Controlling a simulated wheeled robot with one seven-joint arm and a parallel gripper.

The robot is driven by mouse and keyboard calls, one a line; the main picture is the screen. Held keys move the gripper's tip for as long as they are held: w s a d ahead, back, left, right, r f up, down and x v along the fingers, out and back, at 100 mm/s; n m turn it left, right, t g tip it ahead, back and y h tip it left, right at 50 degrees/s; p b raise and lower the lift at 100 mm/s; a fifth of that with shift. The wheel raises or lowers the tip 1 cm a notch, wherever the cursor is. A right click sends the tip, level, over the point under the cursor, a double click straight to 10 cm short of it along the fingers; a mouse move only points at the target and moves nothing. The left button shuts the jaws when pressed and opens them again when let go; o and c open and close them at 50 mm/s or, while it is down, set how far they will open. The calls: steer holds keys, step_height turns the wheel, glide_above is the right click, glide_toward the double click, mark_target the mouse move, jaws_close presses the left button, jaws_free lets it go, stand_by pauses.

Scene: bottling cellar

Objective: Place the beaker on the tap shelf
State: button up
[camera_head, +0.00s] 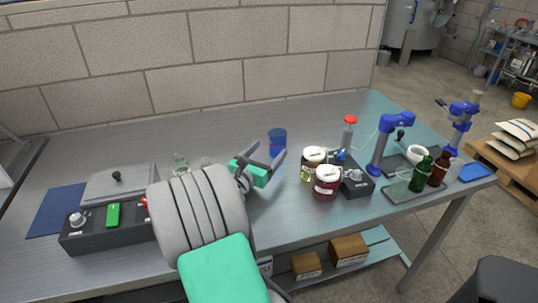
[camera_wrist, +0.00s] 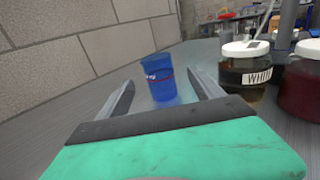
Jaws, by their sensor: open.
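A blue beaker (camera_head: 278,141) stands upright on the grey workbench near the wall. In the wrist view the beaker (camera_wrist: 158,72) carries a band of white and red marks. My gripper (camera_head: 269,153) is open and low over the bench, pointing at the beaker. In the wrist view the beaker appears between the two fingers, with a gap on either side. I cannot tell how deep it lies between the fingertips. Blue tap-like columns (camera_head: 384,142) stand on the right of the bench behind a flat tray (camera_head: 396,192). I cannot tell which surface is the tap shelf.
A jar with a white lid (camera_head: 314,155), a dark red jar (camera_head: 326,190) and a black box (camera_head: 358,184) stand right of the beaker. Green (camera_head: 420,178) and brown (camera_head: 439,170) bottles stand farther right. A control box (camera_head: 105,228) is at left. The bench behind the beaker is clear.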

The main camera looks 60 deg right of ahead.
mark_target(274, 145)
steer(key=shift+w+f+b, duration=0.1)
steer(key=shift+f+b, duration=0.25)
steer(key=shift+f, duration=0.35)
steer(key=d, duration=0.7)
steer(key=shift+d+r, duration=0.1)
steer(key=shift+d, duration=0.3)
steer(key=shift+c, duration=0.6)
steer(key=shift+r, duration=0.1)
steer(key=c, duration=1.5)
